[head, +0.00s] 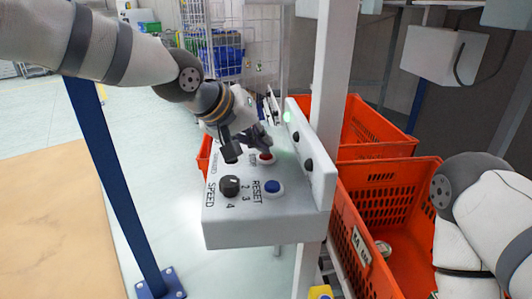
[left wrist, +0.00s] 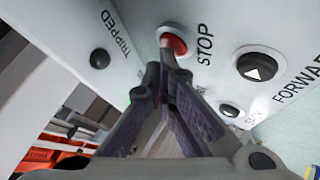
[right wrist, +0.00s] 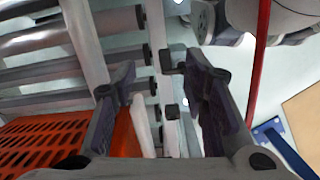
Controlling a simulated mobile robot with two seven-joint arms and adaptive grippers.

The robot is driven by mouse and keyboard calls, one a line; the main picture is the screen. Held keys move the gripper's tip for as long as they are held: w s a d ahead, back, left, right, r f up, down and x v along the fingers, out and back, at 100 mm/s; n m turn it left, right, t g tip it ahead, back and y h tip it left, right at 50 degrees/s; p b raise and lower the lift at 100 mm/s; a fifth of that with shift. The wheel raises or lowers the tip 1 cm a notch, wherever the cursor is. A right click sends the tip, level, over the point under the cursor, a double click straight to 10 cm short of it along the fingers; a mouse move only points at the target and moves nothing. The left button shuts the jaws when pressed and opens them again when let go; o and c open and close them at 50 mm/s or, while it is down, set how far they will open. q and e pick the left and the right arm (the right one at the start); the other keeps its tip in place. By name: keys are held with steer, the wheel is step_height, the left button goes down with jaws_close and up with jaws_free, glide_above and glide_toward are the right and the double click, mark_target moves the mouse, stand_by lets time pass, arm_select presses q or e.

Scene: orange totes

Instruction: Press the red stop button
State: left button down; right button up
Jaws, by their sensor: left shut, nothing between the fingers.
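The red stop button (head: 267,158) sits on the light grey control box (head: 225,228) in the head view. It also shows in the left wrist view (left wrist: 174,46), next to the word STOP. My left gripper (head: 250,147) is shut and empty, with its tips right at the button. In the left wrist view the closed tips (left wrist: 176,78) overlap the button's lower edge; I cannot tell whether they touch it. My right gripper (right wrist: 160,80) is open and empty in the right wrist view, away from the box. Its fingers do not show in the head view.
A blue reset button (head: 273,187) and a black speed knob (head: 229,186) sit nearer on the box. A black forward button (left wrist: 261,67) is close to the stop button. A white post (head: 329,70) and orange totes (head: 385,170) stand at right.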

arm_select(q)
steer(key=shift+f, duration=0.15)
stand_by(0.3)
steer(key=shift+r, duration=0.9)
steer(key=shift+r, duration=2.55)
steer(key=shift+f, duration=0.1)
